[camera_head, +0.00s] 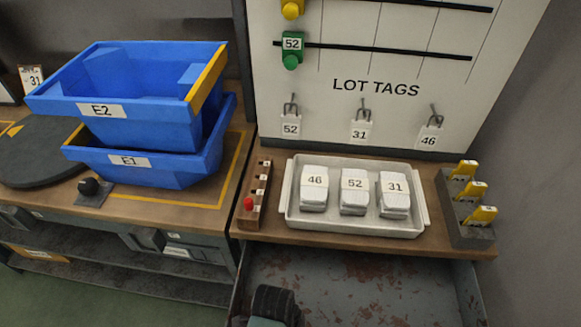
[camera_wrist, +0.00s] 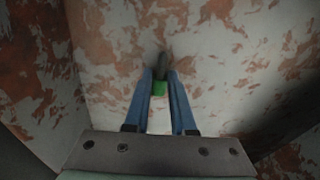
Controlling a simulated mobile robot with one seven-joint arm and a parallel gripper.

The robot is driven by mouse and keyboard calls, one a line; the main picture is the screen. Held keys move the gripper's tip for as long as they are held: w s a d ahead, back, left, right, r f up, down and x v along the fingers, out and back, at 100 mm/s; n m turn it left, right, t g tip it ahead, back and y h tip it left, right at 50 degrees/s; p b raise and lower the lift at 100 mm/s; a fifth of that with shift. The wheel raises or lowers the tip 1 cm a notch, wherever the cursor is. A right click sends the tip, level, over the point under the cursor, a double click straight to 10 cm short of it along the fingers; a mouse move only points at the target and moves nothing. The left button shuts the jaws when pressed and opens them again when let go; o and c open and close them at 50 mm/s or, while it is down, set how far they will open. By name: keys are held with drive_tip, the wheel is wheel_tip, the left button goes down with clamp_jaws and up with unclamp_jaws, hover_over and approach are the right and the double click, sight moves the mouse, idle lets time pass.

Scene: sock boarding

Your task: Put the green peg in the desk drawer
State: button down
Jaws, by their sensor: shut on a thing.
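The desk drawer (camera_head: 345,285) is pulled open at the bottom of the head view. Its grey floor is worn with reddish patches and looks empty where visible. In the wrist view the same worn surface (camera_wrist: 215,50) fills the picture beyond my gripper (camera_wrist: 160,78). My gripper's two blue fingers are shut on the green peg (camera_wrist: 159,89), which shows as a small green block between the tips. A dark shape lies just beyond the peg, blurred. In the head view my wrist is over the drawer's left part; the fingers and held peg are hidden there.
A wooden peg rack (camera_head: 254,195) with a red peg (camera_head: 249,203) stands above the drawer's left side. A white tray (camera_head: 355,231) holds three tagged bundles. Blue bins (camera_head: 135,130) stand left. A holder (camera_head: 468,225) with yellow-handled items stands right.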

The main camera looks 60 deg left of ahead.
drive_tip(key=shift+f, duration=0.1)
drive_tip(key=c, duration=0.8)
unclamp_jaws()
drive_tip(key=shift+o, duration=0.2)
